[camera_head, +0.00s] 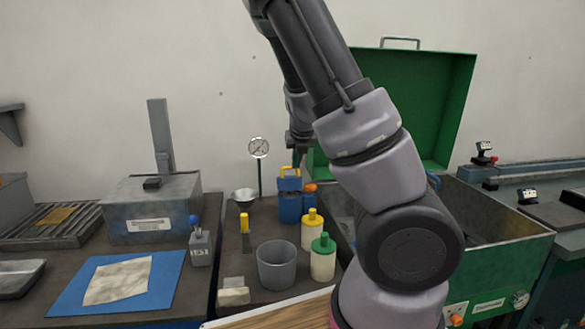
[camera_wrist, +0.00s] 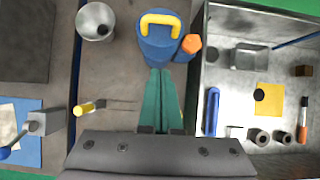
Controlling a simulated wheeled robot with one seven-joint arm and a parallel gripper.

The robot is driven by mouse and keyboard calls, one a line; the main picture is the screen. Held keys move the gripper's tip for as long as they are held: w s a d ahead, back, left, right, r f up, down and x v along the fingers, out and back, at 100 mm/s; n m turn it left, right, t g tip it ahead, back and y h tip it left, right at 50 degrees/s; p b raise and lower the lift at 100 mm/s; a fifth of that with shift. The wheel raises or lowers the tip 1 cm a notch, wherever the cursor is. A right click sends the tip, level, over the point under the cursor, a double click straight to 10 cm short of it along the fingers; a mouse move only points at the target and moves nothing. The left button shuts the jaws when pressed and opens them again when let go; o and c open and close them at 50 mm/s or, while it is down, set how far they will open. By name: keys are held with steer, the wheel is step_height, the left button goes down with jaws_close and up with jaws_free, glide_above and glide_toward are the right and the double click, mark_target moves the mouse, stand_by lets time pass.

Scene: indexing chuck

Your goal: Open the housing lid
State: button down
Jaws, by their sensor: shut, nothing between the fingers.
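The green housing (camera_head: 500,262) stands at the right. Its green lid (camera_head: 420,85) stands upright and open at the back, with a grey handle (camera_head: 400,42) on its top edge. My arm hides part of both. The open inside of the housing (camera_wrist: 215,60) shows at the right of the wrist view. My gripper (camera_head: 297,160) is left of the lid, above the blue can. In the wrist view its green fingers (camera_wrist: 160,72) are shut and empty, pointing at the blue can (camera_wrist: 160,42) with the yellow handle.
An orange knob (camera_wrist: 191,43) sits beside the can. Yellow-capped and green-capped bottles (camera_head: 323,258), a grey cup (camera_head: 277,265) and a gauge on a post (camera_head: 259,148) stand nearby. Small parts, a blue rod (camera_wrist: 211,112) and a yellow square (camera_wrist: 270,98) lie inside the housing.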

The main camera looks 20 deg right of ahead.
mark_target(292, 179)
steer(key=w+f, duration=0.1)
steer(key=w, duration=0.1)
steer(key=w+d+f, duration=0.1)
steer(key=w+f, duration=0.2)
steer(key=w, duration=0.1)
steer(key=shift+w+d+f, duration=0.1)
steer(key=shift+d+f, duration=0.05)
steer(key=shift+f, duration=0.25)
steer(key=shift+w+r, duration=0.2)
steer(key=shift+w, duration=0.3)
